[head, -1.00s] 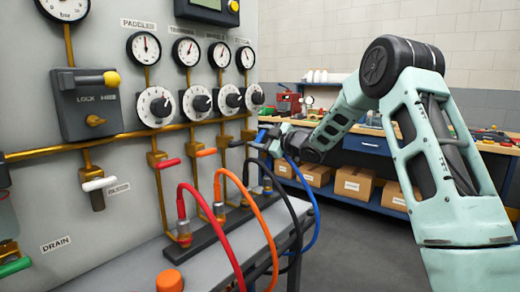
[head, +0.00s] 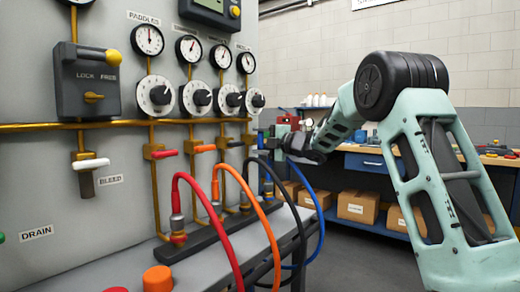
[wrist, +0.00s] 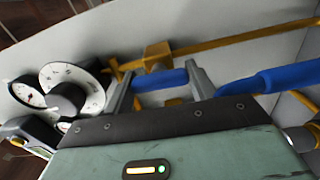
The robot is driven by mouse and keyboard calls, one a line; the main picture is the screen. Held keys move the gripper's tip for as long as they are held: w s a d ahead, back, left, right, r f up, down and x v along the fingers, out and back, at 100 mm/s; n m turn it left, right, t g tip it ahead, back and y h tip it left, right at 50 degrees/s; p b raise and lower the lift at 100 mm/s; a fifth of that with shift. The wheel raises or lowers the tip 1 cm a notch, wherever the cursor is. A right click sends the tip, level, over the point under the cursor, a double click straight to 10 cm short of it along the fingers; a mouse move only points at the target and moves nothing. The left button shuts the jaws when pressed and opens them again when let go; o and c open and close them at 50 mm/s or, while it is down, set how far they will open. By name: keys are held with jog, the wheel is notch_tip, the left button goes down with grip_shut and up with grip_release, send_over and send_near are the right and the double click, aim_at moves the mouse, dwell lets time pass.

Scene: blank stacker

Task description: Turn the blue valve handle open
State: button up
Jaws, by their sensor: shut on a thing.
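The blue valve handle (wrist: 165,79) shows in the wrist view as a short blue bar beside a brass valve body (wrist: 157,56). My gripper (wrist: 158,82) has one finger on each side of it and is shut on it. In the head view my gripper (head: 272,141) is at the far right end of the row of valves, against the panel's edge. There it mostly hides the blue handle, so its exact angle cannot be told.
A blue hose (wrist: 265,82) runs close to the right finger. Red (head: 222,222), orange (head: 258,212) and black hoses arch up from the bench below my gripper. Dials and gauges line the panel (head: 40,190). A workbench (head: 370,165) with boxes stands behind.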

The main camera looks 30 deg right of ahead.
jog(key=shift+f+n, duration=0.1)
jog(key=shift+n, duration=0.3)
jog(key=o, duration=1)
jog(key=shift+s, duration=0.1)
jog(key=v, duration=1.7)
jog(key=shift+s+d, duration=0.1)
